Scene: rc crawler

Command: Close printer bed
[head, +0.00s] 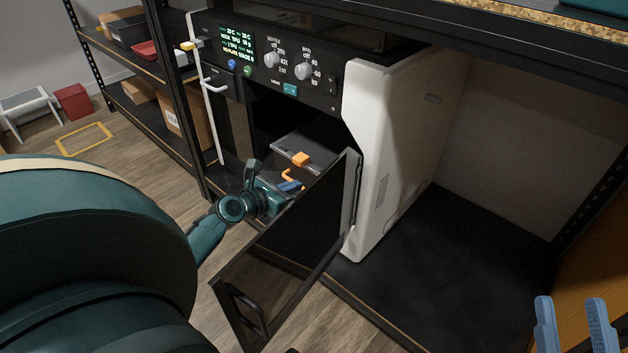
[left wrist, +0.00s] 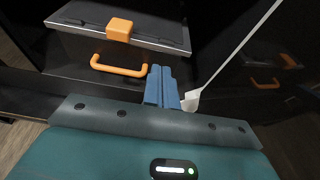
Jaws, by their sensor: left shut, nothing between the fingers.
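The white and black printer (head: 392,140) stands on the shelf with its dark glass door (head: 295,245) swung open toward me. Inside it the grey bed plate (head: 318,147) carries an orange block (head: 300,159) at its front edge. An orange handle (head: 290,176) is on the front below the plate. In the left wrist view the bed plate (left wrist: 165,37), block (left wrist: 119,29) and handle (left wrist: 120,70) are close ahead. My left gripper (head: 292,186) is shut and empty, just right of the handle (left wrist: 160,85). My right gripper (head: 573,325) is open and empty at the lower right.
The open door stands close to the right of my left gripper. The control panel (head: 265,65) is above the opening. The dark shelf board (head: 440,265) right of the printer is clear. A rack (head: 140,60) with boxes stands at the left.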

